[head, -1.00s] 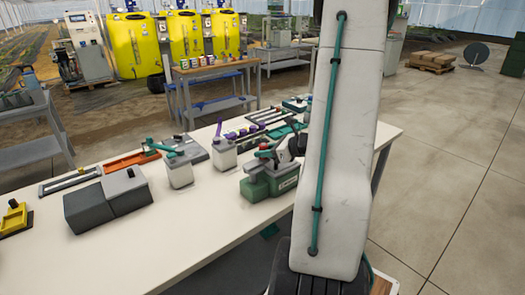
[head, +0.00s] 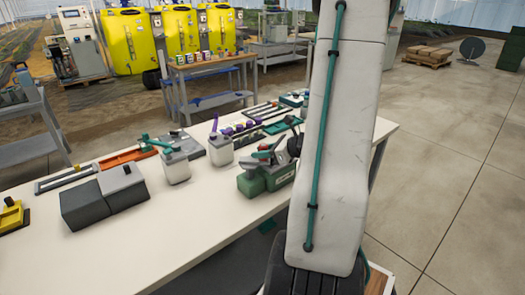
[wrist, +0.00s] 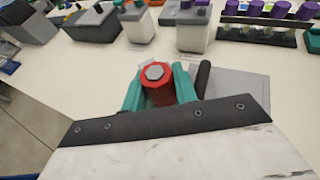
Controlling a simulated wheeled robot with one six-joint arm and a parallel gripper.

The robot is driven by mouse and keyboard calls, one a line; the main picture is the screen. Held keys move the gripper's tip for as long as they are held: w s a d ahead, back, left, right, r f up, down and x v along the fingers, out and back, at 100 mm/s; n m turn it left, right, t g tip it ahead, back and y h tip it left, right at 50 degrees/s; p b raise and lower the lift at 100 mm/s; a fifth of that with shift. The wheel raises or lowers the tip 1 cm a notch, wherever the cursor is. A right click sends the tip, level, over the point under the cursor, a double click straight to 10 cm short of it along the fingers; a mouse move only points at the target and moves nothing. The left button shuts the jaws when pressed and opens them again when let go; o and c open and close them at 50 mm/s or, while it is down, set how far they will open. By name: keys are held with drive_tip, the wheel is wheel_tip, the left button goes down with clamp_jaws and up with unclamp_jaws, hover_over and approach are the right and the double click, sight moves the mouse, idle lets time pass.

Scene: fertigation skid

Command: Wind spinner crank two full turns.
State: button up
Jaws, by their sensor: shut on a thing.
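A black post (wrist: 203,79) and a grey plate (wrist: 232,86) show just right of the fingers. The crank arm below the knob is hidden by my gripper in the wrist view. In the head view the gripper and crank overlap and are small, partly behind my arm.
A dark grey box (head: 86,205), white containers (head: 176,169) with teal and purple tops, an orange tray (head: 127,158) and a rack of purple-topped items (wrist: 262,30) stand to the left and behind. The front strip of the white table (head: 185,235) is clear.

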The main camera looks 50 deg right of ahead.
drive_tip(key=shift+s+a, duration=0.4)
drive_tip(key=shift+a, duration=0.2)
drive_tip(key=shift+c, duration=0.3)
drive_tip(key=shift+a, duration=1.2)
drive_tip(key=shift+w+a, duration=0.1)
drive_tip(key=shift+w+a, duration=0.55)
drive_tip(key=shift+a, duration=0.35)
